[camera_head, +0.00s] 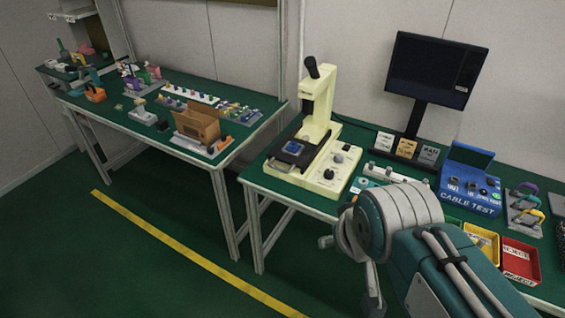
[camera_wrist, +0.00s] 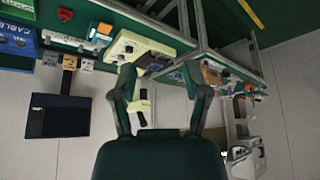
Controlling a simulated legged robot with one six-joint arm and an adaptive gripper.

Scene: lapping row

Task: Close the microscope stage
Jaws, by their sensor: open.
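The cream microscope (camera_head: 318,105) stands near the left front of the right-hand bench. Its dark stage (camera_head: 291,152), with a blue square on top, sits low at the front left of the base and appears to stick out from under the head. In the wrist view, which is upside down, the microscope (camera_wrist: 128,46) shows between and behind my fingers, partly hidden by them. My gripper (camera_wrist: 161,70) is open and empty, apart from the microscope.
A cream control box (camera_head: 330,172) and a connector strip (camera_head: 383,174) lie right of the stage. Farther right are a monitor (camera_head: 436,70), a blue cable test box (camera_head: 470,190) and a red reject bin (camera_head: 520,262). A gap separates the left bench (camera_head: 120,112). Floor in front is free.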

